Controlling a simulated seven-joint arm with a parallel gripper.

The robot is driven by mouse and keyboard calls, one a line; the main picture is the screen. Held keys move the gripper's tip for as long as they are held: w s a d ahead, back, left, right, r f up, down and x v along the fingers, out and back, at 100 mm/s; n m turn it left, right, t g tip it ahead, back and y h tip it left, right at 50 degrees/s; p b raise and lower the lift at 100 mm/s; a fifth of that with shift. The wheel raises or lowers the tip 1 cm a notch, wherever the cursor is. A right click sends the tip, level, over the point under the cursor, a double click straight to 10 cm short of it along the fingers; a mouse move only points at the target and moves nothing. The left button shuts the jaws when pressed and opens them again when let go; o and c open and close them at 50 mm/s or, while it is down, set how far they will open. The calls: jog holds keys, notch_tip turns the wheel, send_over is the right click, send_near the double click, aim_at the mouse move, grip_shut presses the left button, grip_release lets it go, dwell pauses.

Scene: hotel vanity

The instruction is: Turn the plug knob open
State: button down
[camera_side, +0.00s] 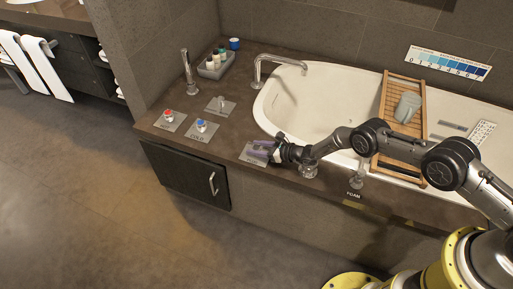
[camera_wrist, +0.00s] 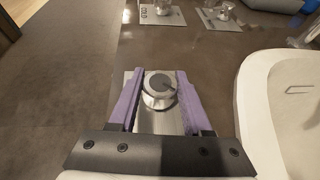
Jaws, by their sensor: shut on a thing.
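The plug knob (camera_wrist: 160,88) is a round metal knob with a grey top and a dark pointer mark that points to the right in the wrist view. It stands on a metal plate (camera_wrist: 160,122). My gripper (camera_wrist: 160,76) has its purple fingers on either side of the knob and is shut on it. In the side view my gripper (camera_side: 263,151) is low over the plate (camera_side: 251,160) at the tub's front left, and it hides the knob there. The plate's label is mostly covered.
A wooden tray (camera_side: 391,140) crosses the tub. A cabinet door (camera_side: 185,175) is below.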

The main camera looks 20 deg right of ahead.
jog(key=shift+a+r, duration=0.1)
jog(key=shift+c, duration=1.7)
grip_release()
jog(key=v, duration=1.4)
jog(key=shift+w, duration=0.15)
